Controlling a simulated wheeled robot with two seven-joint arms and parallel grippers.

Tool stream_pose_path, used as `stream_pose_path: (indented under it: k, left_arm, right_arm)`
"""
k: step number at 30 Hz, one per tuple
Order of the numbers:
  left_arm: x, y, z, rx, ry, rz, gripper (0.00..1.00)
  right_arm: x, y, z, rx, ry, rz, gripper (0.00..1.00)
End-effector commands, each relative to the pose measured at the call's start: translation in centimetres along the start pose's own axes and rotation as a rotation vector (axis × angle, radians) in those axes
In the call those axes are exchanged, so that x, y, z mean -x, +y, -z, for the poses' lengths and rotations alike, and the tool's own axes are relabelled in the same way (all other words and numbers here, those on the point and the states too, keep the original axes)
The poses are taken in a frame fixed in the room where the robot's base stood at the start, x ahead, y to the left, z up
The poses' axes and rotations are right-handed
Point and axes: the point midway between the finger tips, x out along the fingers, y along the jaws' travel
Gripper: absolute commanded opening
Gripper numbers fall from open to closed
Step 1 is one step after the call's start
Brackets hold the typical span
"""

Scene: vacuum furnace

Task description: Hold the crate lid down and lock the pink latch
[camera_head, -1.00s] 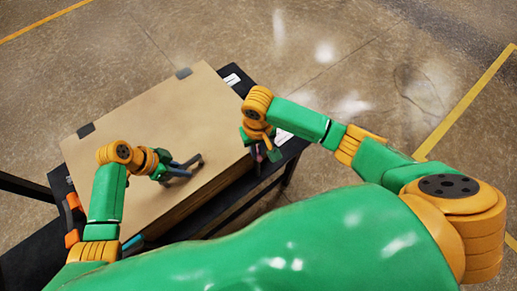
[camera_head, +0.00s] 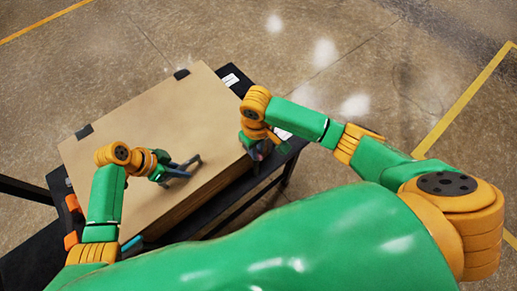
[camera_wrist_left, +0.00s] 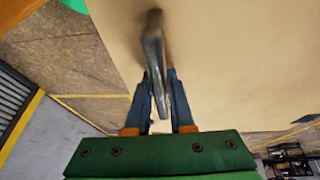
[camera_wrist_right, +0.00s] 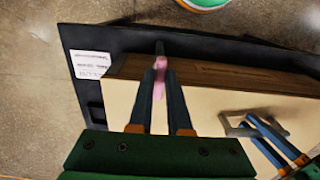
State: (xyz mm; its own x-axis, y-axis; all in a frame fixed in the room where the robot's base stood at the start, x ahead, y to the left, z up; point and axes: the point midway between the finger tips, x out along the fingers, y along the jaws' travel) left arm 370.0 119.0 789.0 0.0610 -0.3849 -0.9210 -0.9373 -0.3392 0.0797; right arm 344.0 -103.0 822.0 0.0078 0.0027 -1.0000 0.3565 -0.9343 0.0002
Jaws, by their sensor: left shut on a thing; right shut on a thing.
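The closed crate has a flat tan lid (camera_head: 150,110), level in the head view. My left gripper (camera_head: 188,166) is shut on the grey bar handle (camera_wrist_left: 154,48) on top of the lid; this grip also shows in the right wrist view, where the handle (camera_wrist_right: 238,128) stands between the blue fingers. My right gripper (camera_head: 258,152) points down at the crate's right side. In the right wrist view its fingers are shut on the pink latch (camera_wrist_right: 159,80), beside the crate's wooden wall. The fingers hide part of the latch.
The crate stands on a black table (camera_head: 235,77) with a white label (camera_wrist_right: 90,64) on it. Two dark hinges (camera_head: 84,131) sit on the lid's far edge. Orange and teal items (camera_head: 132,243) lie by the left side. The concrete floor around is open.

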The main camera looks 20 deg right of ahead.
Motion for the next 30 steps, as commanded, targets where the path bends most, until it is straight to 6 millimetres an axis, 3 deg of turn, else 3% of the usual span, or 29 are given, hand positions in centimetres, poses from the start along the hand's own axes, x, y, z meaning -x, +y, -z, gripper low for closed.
stream_pose_path:
  k: [5, 6, 8, 9, 19, 30]
  left_arm:
    - [0.4, -0.7, 0.0, -0.001, 0.000, 0.025, 0.00]
    - [0.4, -0.7, 0.0, -0.001, 0.000, 0.025, 0.00]
    - [0.4, -0.7, 0.0, -0.001, 0.001, 0.025, 0.00]
    - [0.4, -0.7, 0.0, -0.001, 0.001, 0.024, 0.00]
    - [0.4, -0.7, 0.1, -0.002, 0.003, 0.023, 0.00]
    - [0.4, -0.6, 0.2, -0.002, 0.005, 0.023, 0.00]
  right_arm:
    - [-0.1, 0.2, -0.2, -0.001, -0.008, -0.006, 0.00]
    - [0.0, 0.2, -0.2, -0.001, -0.008, -0.006, 0.27]
    - [0.0, 0.2, -0.1, -0.002, -0.006, -0.005, 0.43]
    - [0.0, 0.1, -0.1, -0.001, -0.005, -0.004, 0.46]
    - [0.8, 0.0, 0.0, -0.002, 0.001, -0.001, 0.46]
    - [10.5, 0.3, -0.6, 0.000, 0.014, -0.007, 0.46]
